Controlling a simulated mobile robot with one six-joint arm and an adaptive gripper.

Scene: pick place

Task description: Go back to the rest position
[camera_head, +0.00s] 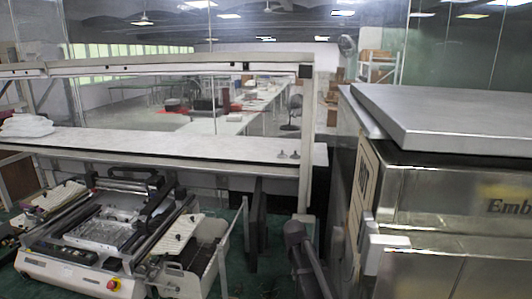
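My gripper does not show in the camera_head view. A dark grey rounded shape (302,252) rises from the bottom edge, right of the middle. It may be a link of my arm, but I cannot tell for sure. No object held by the gripper can be seen.
A long white table (180,143) crosses the middle, with white folded bags (27,125) at its left end. A white machine (75,272) with dark rails stands at lower left. A large steel machine (455,185) fills the right side. Some green floor (262,262) shows between them.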

